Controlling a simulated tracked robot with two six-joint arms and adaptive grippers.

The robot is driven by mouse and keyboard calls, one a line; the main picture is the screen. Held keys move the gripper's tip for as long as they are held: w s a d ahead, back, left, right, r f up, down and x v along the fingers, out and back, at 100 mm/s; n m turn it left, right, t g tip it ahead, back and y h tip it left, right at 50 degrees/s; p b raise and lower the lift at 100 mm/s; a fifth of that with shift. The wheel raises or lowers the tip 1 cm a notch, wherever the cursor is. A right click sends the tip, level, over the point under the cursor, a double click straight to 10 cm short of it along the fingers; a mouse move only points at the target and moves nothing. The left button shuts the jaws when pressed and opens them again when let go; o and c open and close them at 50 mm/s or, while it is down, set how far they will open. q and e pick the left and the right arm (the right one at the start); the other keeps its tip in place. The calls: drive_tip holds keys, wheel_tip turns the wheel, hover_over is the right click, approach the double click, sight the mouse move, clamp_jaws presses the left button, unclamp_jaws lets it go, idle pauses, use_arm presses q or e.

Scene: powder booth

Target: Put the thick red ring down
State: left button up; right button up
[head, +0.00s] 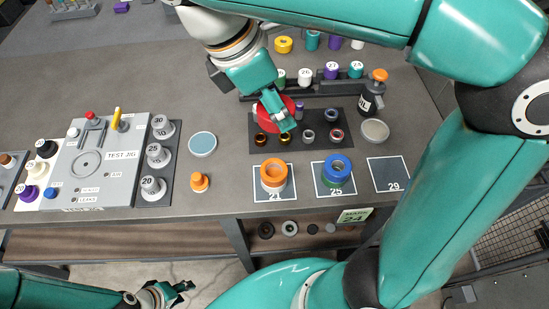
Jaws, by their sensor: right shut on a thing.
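My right gripper (284,121) reaches in over the bench from the top and is shut on the thick red ring (267,116). The red ring is partly hidden by the fingers. It is over the left part of a dark tray (318,145) that holds small rings; I cannot tell whether it touches the tray. My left gripper (187,292) is low at the bottom left, off the bench front, far from the ring; its fingers are too small to read.
Mat 21 (289,197) bears an orange ring (273,172) over a white one. Mat 25 (319,193) bears a blue ring (337,169) over a green one. Mat 29 (388,174) is empty. A test jig (100,175), grey weights (155,155) and a black bottle (371,97) stand around.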

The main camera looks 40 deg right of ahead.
wheel_tip(320, 180, down, 16)
drive_tip(key=shift+f+b, duration=0.25)
drive_tip(key=shift+b, duration=0.4)
drive_tip(key=shift+f, duration=0.15)
drive_tip(key=o, duration=1.4)
drive_tip(key=shift+a, duration=0.1)
drive_tip(key=shift+w+r, duration=0.1)
drive_tip(key=shift+r, duration=0.15)
drive_tip(key=v, duration=1.1)
drive_tip(key=shift+w+a+r+p, duration=0.1)
drive_tip(key=shift+a+r+p, duration=0.15)
drive_tip(key=shift+r+p, duration=0.1)
